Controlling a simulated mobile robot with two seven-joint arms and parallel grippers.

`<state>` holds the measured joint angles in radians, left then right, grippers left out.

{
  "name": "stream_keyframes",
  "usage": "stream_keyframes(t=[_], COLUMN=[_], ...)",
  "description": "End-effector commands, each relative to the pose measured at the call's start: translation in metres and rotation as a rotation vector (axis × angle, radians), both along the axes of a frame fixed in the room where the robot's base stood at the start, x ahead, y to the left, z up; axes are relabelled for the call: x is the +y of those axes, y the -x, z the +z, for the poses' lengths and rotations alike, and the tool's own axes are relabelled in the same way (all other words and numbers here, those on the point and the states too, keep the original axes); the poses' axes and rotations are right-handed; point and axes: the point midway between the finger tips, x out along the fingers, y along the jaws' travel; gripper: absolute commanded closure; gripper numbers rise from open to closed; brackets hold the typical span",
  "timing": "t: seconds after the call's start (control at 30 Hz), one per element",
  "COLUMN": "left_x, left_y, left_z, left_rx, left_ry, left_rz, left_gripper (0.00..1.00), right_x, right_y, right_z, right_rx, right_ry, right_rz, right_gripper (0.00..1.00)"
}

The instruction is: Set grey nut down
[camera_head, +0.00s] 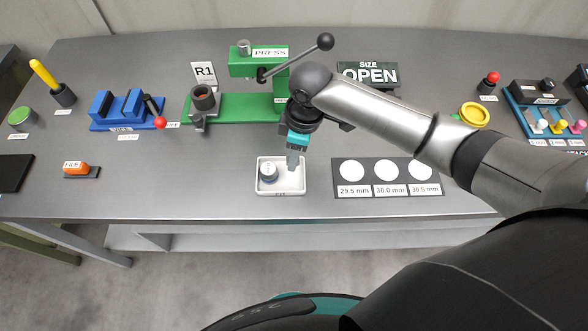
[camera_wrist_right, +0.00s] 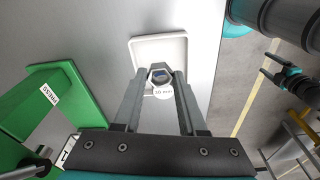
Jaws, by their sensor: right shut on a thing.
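My right gripper (camera_head: 292,162) points down over the right half of the white tray (camera_head: 299,188). In the right wrist view its fingers (camera_wrist_right: 160,76) are shut on the grey nut (camera_wrist_right: 160,69), a hexagonal piece with a dark bluish middle and a round white "30 mm" tag. The tray (camera_wrist_right: 146,42) shows behind the nut there; I cannot tell whether the nut touches its floor. In the head view the nut is mostly hidden by the fingers. A round grey piece with a dark band (camera_head: 268,173) stands in the tray's left half. My left gripper seems to show far off in the right wrist view (camera_wrist_right: 284,80); its jaws are unclear.
The green press (camera_head: 235,107) stands behind the tray. A dark board with white discs marked 29.5, 30.0 and 30.5 mm (camera_head: 388,178) lies right of it. The table's front is clear between file and tray.

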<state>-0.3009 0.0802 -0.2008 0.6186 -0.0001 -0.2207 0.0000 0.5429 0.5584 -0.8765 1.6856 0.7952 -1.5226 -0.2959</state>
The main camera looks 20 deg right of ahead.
Motion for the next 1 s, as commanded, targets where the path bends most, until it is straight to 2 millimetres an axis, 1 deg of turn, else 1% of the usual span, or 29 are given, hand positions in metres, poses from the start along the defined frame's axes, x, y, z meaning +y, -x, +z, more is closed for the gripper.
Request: stream_keyframes(t=[0.03, 0.1, 0.27, 0.4, 0.5, 0.6, 0.83, 0.97, 1.0], left_x=[0.0, 0.0, 0.0, 0.0, 0.0, 0.0, 0.0, 0.0, 0.0], left_y=[0.0, 0.0, 0.0, 0.0, -0.001, -0.001, -0.001, -0.001, -0.001], left_z=[-0.002, -0.004, -0.005, -0.009, -0.011, -0.012, -0.011, -0.013, -0.012], left_rx=[0.0, 0.0, 0.0, -0.001, -0.001, -0.001, -0.002, -0.003, -0.003], left_ry=[0.0, 0.0, 0.0, 0.0, 0.0, -0.001, 0.0, 0.0, 0.0], left_rz=[0.0, 0.0, 0.0, 0.0, 0.0, 0.0, 0.001, 0.001, 0.001], left_gripper=[0.19, 0.19, 0.19, 0.19, 0.19, 0.19, 0.19, 0.19, 0.19], right_x=[0.0, 0.0, 0.0, 0.0, 0.0, 0.0, 0.0, 0.0, 0.0], right_y=[0.0, 0.0, 0.0, 0.0, 0.0, 0.0, 0.0, 0.0, 0.0], right_z=[-0.011, -0.02, -0.032, -0.053, -0.066, -0.07, -0.07, -0.073, -0.073], right_rx=[0.002, 0.0, 0.0, 0.0, -0.001, -0.001, -0.002, -0.001, -0.002], right_ry=[0.0, 0.0, 0.0, 0.0, 0.0, 0.0, 0.0, 0.0, 0.0], right_rz=[-0.002, -0.001, 0.0, -0.002, -0.001, 0.0, 0.0, -0.001, -0.001], right_gripper=[1.0, 1.0, 1.0, 1.0, 1.0, 1.0, 1.0, 1.0, 0.56])
